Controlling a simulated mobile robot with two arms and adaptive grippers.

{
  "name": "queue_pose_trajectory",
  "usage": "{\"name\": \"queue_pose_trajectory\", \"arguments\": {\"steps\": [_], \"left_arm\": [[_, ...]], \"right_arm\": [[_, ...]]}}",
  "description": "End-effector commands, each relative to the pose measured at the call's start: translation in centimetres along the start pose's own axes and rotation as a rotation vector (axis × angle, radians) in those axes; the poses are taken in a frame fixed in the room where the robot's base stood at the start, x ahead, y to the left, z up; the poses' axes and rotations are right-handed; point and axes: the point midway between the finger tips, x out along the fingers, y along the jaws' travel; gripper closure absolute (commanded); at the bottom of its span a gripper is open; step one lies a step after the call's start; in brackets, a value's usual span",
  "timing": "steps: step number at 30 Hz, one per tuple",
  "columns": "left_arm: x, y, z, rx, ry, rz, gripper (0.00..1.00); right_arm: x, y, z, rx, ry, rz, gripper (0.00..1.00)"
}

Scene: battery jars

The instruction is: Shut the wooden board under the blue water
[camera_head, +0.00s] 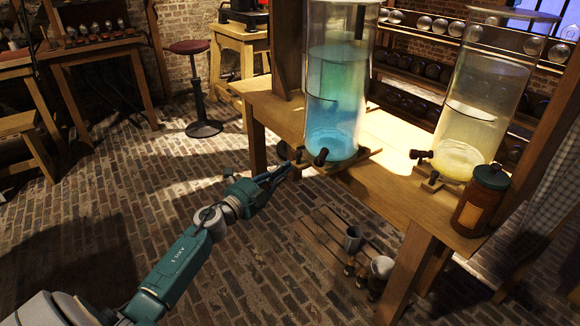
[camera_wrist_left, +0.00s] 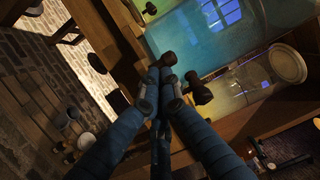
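The blue water stands in a tall glass jar (camera_head: 338,95) on the wooden bench; the jar fills the upper part of the left wrist view (camera_wrist_left: 215,40). A thin wooden board (camera_head: 368,157) shows beneath the jar, partly hidden by it. A dark tap (camera_head: 321,157) sticks out at the jar's foot. My left gripper (camera_head: 288,168) is at the bench's front edge, just left of the tap. In the left wrist view its blue fingers (camera_wrist_left: 161,75) are close together, tips beside a dark knob (camera_wrist_left: 168,58); no gap or held thing is clear. My right gripper is not in view.
A jar of yellowish water (camera_head: 470,110) with its own tap stands to the right on the bench (camera_head: 395,195). A brown canister (camera_head: 482,200) is at the bench's right corner. Brick floor at left is open.

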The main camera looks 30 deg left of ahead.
Motion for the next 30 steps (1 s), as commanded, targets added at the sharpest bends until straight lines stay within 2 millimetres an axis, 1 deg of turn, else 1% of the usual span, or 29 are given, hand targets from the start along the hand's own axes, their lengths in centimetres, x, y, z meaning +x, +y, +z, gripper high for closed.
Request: {"name": "queue_pose_trajectory", "arguments": {"steps": [1,3,6,12,20,23,27,30], "left_arm": [[0.8,0.0,0.0,0.0,-0.001,-0.002,1.0],[1.6,0.1,0.0,-0.001,-0.001,-0.001,1.0],[2.3,0.1,0.0,-0.002,-0.001,0.0,1.0],[2.7,0.1,0.0,-0.001,-0.001,0.001,1.0],[2.8,0.1,0.0,-0.001,0.0,0.001,1.0],[3.1,0.1,-0.1,-0.001,0.0,0.0,1.0],[4.5,0.1,-0.5,-0.002,-0.001,-0.002,1.0],[6.2,0.2,-0.9,-0.001,0.0,-0.003,1.0]], "right_arm": [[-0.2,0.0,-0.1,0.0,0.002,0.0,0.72],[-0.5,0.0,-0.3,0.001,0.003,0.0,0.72],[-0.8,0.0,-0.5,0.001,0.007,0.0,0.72],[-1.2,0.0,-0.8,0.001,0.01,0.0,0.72],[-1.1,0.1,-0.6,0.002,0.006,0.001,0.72],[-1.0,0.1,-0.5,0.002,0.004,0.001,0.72],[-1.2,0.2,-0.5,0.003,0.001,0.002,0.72],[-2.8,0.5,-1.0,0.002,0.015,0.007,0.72]]}}
